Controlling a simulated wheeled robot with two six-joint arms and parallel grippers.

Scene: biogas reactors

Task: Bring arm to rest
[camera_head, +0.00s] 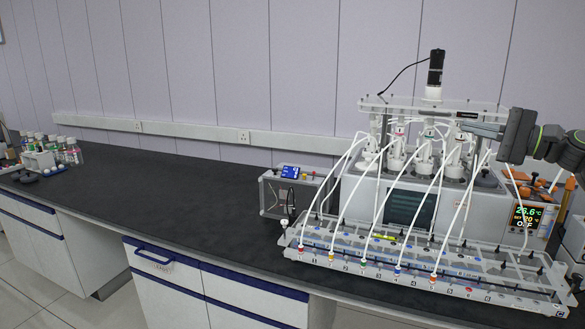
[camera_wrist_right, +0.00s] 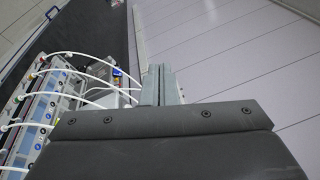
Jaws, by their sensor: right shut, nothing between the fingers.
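My right arm comes in from the right in the head view. Its gripper (camera_head: 482,130) is at the height of the reactor tops, in front of the right part of the biogas reactor unit (camera_head: 475,215). The gripper is shut and empty. In the right wrist view the two grey fingers (camera_wrist_right: 162,84) lie together with nothing between them. From the head view I cannot tell whether the gripper touches the reactor tops or tubes. My left gripper is not in view.
White tubes run from the reactors to a clear rack (camera_head: 350,255) at the bench front. Several bottles (camera_head: 70,150) stand at the far left. The middle of the dark bench (camera_head: 170,195) is clear.

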